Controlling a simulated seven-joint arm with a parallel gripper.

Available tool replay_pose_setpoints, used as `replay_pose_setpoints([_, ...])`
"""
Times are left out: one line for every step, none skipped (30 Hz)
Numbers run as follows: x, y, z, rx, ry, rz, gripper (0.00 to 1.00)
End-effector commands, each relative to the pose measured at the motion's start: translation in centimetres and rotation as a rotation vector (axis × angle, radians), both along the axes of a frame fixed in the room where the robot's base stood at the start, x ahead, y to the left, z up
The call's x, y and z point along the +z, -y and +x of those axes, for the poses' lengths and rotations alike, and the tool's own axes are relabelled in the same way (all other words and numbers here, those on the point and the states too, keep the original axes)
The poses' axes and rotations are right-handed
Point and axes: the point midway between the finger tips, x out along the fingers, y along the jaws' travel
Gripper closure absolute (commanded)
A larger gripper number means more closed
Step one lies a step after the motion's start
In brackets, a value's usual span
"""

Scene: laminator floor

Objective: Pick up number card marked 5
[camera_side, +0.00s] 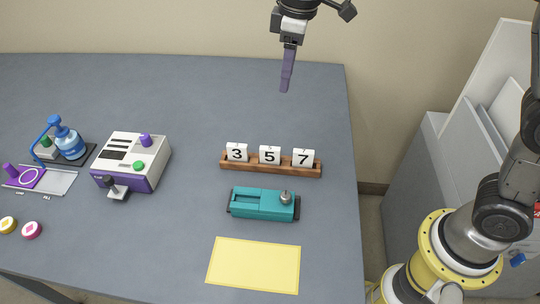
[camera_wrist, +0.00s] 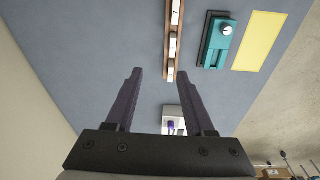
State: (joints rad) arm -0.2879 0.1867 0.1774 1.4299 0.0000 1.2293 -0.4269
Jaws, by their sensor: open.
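The number card marked 5 (camera_side: 269,155) is a small white block standing in the middle of a wooden rack (camera_side: 230,168). Card 3 (camera_side: 237,152) stands to its left and card 7 (camera_side: 303,157) to its right, with small gaps between them. My gripper (camera_side: 285,88) is high above the table, behind the rack and well apart from the cards. In the wrist view my gripper (camera_wrist: 160,75) shows two purple fingers spread apart with nothing between them. The rack also shows there, edge-on, beyond the fingertips (camera_wrist: 169,74); the 5 cannot be read in that view.
A teal device (camera_side: 262,204) with a metal knob sits just in front of the rack, and a yellow sheet (camera_side: 254,265) lies nearer the front. A white and purple machine (camera_side: 131,160) stands to the left. The table behind the rack is clear.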

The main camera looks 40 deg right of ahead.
Motion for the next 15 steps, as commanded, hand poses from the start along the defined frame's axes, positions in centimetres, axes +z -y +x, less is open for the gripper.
replay_pose_setpoints([-1.7,-1.2,0.8,0.020,-0.030,-0.009,0.46])
replay_pose_setpoints([-2.4,-1.7,1.1,0.028,-0.042,-0.013,0.46])
replay_pose_setpoints([-3.4,-2.3,1.4,0.039,-0.058,-0.019,0.46])
replay_pose_setpoints([-4.1,-2.7,1.4,0.046,-0.071,-0.023,0.46])
replay_pose_setpoints([-4.8,-3.0,1.4,0.051,-0.083,-0.027,0.46])
replay_pose_setpoints([-5.5,-3.3,1.4,0.058,-0.097,-0.031,0.46])
replay_pose_setpoints([-5.9,-3.5,1.3,0.062,-0.105,-0.035,0.46])
replay_pose_setpoints([-6.2,-3.6,1.2,0.066,-0.111,-0.037,0.46])
replay_pose_setpoints([-6.6,-3.8,1.2,0.070,-0.115,-0.039,0.46])
replay_pose_setpoints([-6.9,-3.9,1.1,0.072,-0.117,-0.039,0.46])
replay_pose_setpoints([-7.2,-4.0,1.1,0.073,-0.116,-0.040,0.46])
replay_pose_setpoints([-7.7,-3.9,1.1,0.073,-0.117,-0.039,0.46])
replay_pose_setpoints([-8.2,-3.9,1.0,0.072,-0.117,-0.039,0.46])
replay_pose_setpoints([-8.8,-3.9,1.0,0.072,-0.119,-0.039,0.46])
replay_pose_setpoints([-9.6,-3.9,1.0,0.072,-0.117,-0.039,0.46])
